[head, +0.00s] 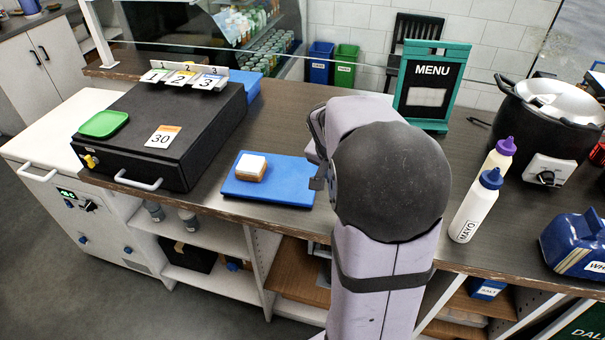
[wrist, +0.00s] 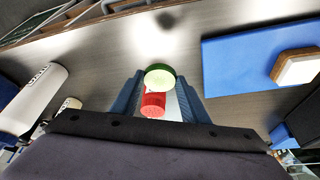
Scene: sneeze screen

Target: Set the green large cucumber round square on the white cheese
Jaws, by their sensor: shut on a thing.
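The white cheese (head: 252,163) lies on a brown-edged square of bread on a blue board, left of my arm. It also shows at the right edge of the wrist view (wrist: 300,68). My gripper (wrist: 160,86) has its two blue-grey fingers on either side of a pale green round with a darker rim, the cucumber (wrist: 160,74). A red piece (wrist: 153,104) shows just below the round, between the fingers; I cannot tell whether they are joined. The gripper is shut on the cucumber, apart from the cheese. In the head view my arm hides the held piece.
The blue board (head: 290,183) lies on the brown counter (head: 275,135). A black cash box (head: 165,125) with a green lid-like dish (head: 104,124) stands left. A menu sign (head: 430,85), mayo bottle (head: 474,208) and black pot (head: 550,120) stand right. A clear screen stands behind.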

